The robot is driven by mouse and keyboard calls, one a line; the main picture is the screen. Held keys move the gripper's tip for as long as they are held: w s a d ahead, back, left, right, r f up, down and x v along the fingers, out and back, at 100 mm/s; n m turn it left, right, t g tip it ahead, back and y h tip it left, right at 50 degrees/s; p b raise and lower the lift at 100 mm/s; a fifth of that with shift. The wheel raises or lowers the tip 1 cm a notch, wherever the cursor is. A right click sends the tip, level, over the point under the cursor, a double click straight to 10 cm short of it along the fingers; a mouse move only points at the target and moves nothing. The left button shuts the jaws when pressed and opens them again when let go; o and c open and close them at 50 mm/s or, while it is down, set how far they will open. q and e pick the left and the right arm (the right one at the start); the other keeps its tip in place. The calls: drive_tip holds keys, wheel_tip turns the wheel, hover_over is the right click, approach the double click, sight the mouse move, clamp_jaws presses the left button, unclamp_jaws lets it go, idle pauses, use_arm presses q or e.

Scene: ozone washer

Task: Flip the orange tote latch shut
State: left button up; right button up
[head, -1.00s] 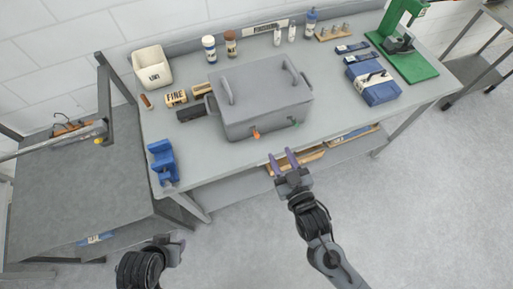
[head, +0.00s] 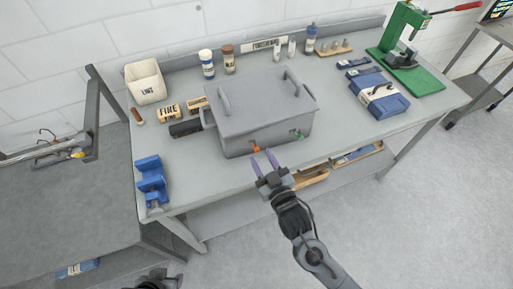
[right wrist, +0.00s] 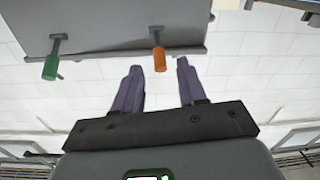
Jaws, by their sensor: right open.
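The grey tote (head: 235,142) with a lid and two handles stands on the workbench in the head view. Its orange latch (head: 255,148) is on the front face, left of a green latch (head: 299,134). In the right wrist view the orange latch (right wrist: 158,60) hangs from a short grey stem, and the green latch (right wrist: 50,68) is to its left. My right gripper (head: 263,156) is open and empty, just in front of the orange latch; its purple fingers point at it, one to either side. I cannot tell if they touch it. My left gripper (head: 170,279) is mostly cut off at the bottom edge.
The workbench (head: 210,182) holds a blue vise-like block (head: 151,182), a FINE block (head: 169,111) and a white LINT bin (head: 145,82) left of the tote. A blue case (head: 379,97) and green press (head: 412,75) stand right. The bench front is clear.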

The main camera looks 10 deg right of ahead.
sight(257, 147)
drive_tip(key=shift+x, duration=2.25)
clamp_jaws()
drive_tip(key=shift+f, duration=0.1)
